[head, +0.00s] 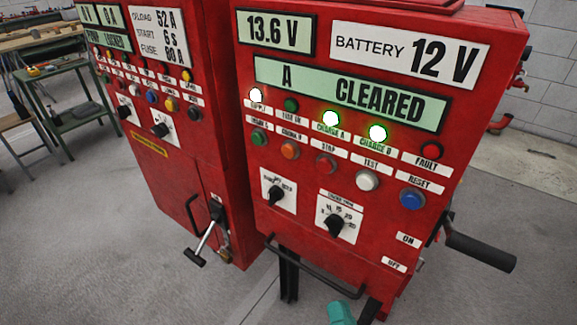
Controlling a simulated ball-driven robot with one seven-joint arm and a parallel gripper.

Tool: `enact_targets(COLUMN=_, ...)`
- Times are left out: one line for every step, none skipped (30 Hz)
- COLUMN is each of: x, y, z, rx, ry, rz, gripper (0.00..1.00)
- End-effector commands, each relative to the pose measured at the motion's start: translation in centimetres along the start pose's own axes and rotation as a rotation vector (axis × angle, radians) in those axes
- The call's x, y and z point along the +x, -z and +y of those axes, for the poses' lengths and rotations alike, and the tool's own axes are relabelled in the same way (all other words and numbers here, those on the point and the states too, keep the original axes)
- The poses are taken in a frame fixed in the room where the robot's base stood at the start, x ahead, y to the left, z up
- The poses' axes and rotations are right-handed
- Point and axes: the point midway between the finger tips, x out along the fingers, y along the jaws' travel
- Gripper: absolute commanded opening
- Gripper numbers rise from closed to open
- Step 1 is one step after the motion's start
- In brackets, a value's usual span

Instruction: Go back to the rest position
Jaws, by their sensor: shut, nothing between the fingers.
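My gripper is not clearly in view. A small teal shape (341,313) cuts into the bottom edge, and I cannot tell what it is. The right red control cabinet (400,165) fills the middle. Its display (350,92) reads "A CLEARED", and another display (275,32) reads 13.6 V. One white lamp (256,95) and two green lamps (331,119) are lit. The red fault lamp (431,151) looks dark. A black side handle (480,252) sticks out to the right by the ON and OFF labels.
A second red cabinet (180,185) stands close on the left, with a T-shaped lever (203,241) sticking out low. A bar (310,278) runs along the right cabinet's lower front. A green workbench (65,120) stands at the far left. The grey floor at lower left is clear.

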Motion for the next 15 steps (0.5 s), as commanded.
enact_targets(x=0.2, y=-0.9, z=1.1, rx=-0.043, ry=-0.021, rz=-0.079, gripper=0.00)
enact_targets(x=0.2, y=-1.6, z=1.8, rx=-0.069, ry=-0.036, rz=-0.132, gripper=0.00)
enact_targets(x=0.1, y=-2.4, z=2.8, rx=-0.103, ry=-0.058, rz=-0.202, gripper=0.00)
enact_targets(x=0.0, y=-3.0, z=3.6, rx=-0.127, ry=-0.076, rz=-0.255, gripper=0.00)
enact_targets(x=-0.3, y=-3.5, z=4.4, rx=-0.151, ry=-0.095, rz=-0.308, gripper=0.00)
enact_targets(x=-0.7, y=-4.2, z=5.5, rx=-0.183, ry=-0.121, rz=-0.378, gripper=0.00)
enact_targets(x=-1.0, y=-4.6, z=6.4, rx=-0.205, ry=-0.142, rz=-0.430, gripper=0.00)
enact_targets(x=-1.5, y=-5.0, z=7.3, rx=-0.227, ry=-0.163, rz=-0.482, gripper=0.00)
enact_targets(x=-2.1, y=-5.5, z=8.5, rx=-0.255, ry=-0.194, rz=-0.551, gripper=0.00)
enact_targets(x=-2.7, y=-5.8, z=9.4, rx=-0.274, ry=-0.218, rz=-0.603, gripper=0.00)
enact_targets(x=-3.4, y=-6.0, z=10.3, rx=-0.293, ry=-0.243, rz=-0.655, gripper=0.00)
enact_targets(x=-4.3, y=-6.2, z=11.6, rx=-0.317, ry=-0.277, rz=-0.724, gripper=0.00)
enact_targets(x=-5.1, y=-6.3, z=12.5, rx=-0.333, ry=-0.304, rz=-0.776, gripper=0.00)
enact_targets(x=-5.9, y=-6.4, z=13.3, rx=-0.347, ry=-0.332, rz=-0.827, gripper=0.00)
enact_targets(x=-7.1, y=-6.4, z=14.5, rx=-0.365, ry=-0.371, rz=-0.896, gripper=0.00)
